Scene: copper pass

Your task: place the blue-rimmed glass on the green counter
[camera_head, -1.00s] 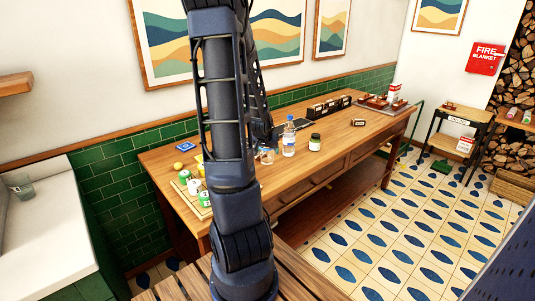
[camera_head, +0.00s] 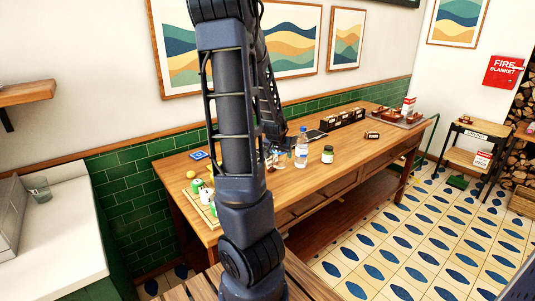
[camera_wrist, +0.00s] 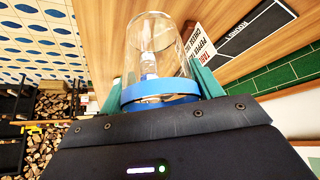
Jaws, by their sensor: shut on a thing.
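The blue-rimmed glass (camera_wrist: 155,60) is clear, with a blue band at the end nearest my palm in the wrist view. My gripper (camera_wrist: 158,92) is shut on it, with a teal finger on each side. In the head view my gripper (camera_head: 275,157) is small, over the wooden table, and mostly hidden behind my own arm, so the glass is hard to make out there. The green counter (camera_head: 65,225), with a pale top and green front, stands at the left, well apart from my gripper.
The wooden table (camera_head: 300,190) holds a water bottle (camera_head: 301,148), a green jar (camera_head: 327,154) and a board with several small items. A wall shelf (camera_head: 25,94) hangs above the counter.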

